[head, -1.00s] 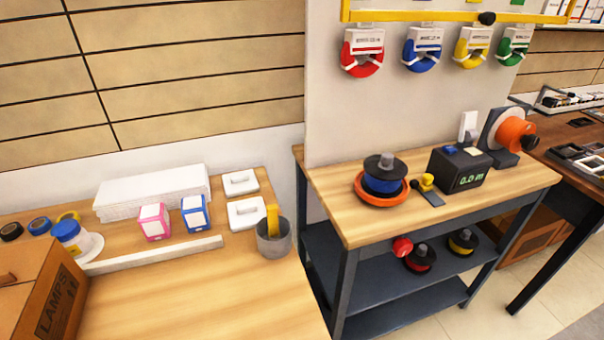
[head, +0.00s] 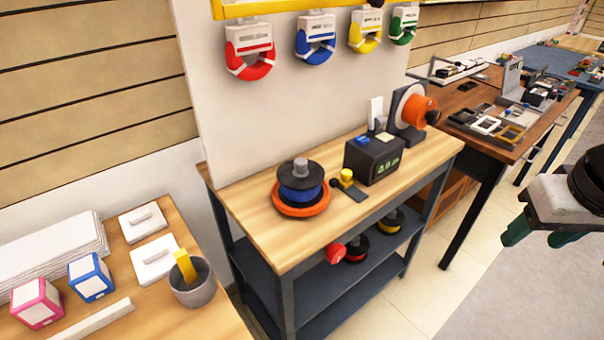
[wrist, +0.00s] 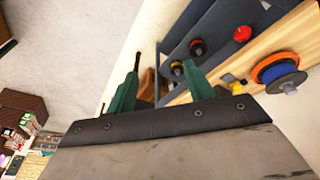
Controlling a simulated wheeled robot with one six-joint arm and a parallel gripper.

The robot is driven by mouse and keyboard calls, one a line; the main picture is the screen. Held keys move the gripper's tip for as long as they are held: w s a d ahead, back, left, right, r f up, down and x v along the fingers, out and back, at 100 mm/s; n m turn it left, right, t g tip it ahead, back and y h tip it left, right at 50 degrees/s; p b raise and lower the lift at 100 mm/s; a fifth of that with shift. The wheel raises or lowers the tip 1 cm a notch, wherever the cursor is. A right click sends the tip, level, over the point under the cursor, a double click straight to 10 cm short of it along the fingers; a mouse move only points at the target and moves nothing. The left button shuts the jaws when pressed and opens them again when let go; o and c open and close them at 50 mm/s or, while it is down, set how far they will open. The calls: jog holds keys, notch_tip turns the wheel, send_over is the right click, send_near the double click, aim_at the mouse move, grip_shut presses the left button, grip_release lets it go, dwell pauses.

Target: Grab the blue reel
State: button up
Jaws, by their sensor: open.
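The blue reel (head: 300,187) is a spool of blue wire with dark flanges and a grey knob on top. It stands upright on an orange round base (head: 301,211) on the wooden-topped workbench. In the wrist view the blue reel (wrist: 281,74) is at the right edge, over its orange base (wrist: 262,64). My gripper (head: 535,232) is at the right side of the head view, well apart from the reel. Its green fingers also show in the wrist view (wrist: 163,82), spread open with nothing between them.
Beside the reel are a yellow-topped tool (head: 346,177) and a black meter box (head: 374,157). An orange reel on a stand (head: 411,110) is behind them. The lower shelf holds red and yellow reels (head: 391,220). A grey cup (head: 193,283) stands on the left table. Floor is clear at right.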

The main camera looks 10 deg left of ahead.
aim_at(303, 163)
jog(key=w+a+f+n+t+y, duration=0.1)
jog(key=w+a+f+n+t, duration=0.15)
jog(key=w+a, duration=0.4)
jog(key=w+a+f+n+t+y, duration=0.1)
jog(key=w+a+f+t, duration=0.2)
jog(key=w, duration=0.7)
jog(key=w+a+f+n+y, duration=0.1)
jog(key=w+a+y, duration=0.1)
jog(key=a, duration=0.7)
jog(key=w+a+f+n+t+y, duration=0.1)
jog(key=a+y, duration=0.3)
jog(key=a, duration=0.5)
jog(key=w+a+f+n+y, duration=0.2)
jog(key=w+a+n+y, duration=0.1)
jog(key=a, duration=0.6)
jog(key=shift+w+a+f, duration=0.35)
jog(key=shift+w+f, duration=0.05)
jog(key=shift+w, duration=0.2)
grip_shut()
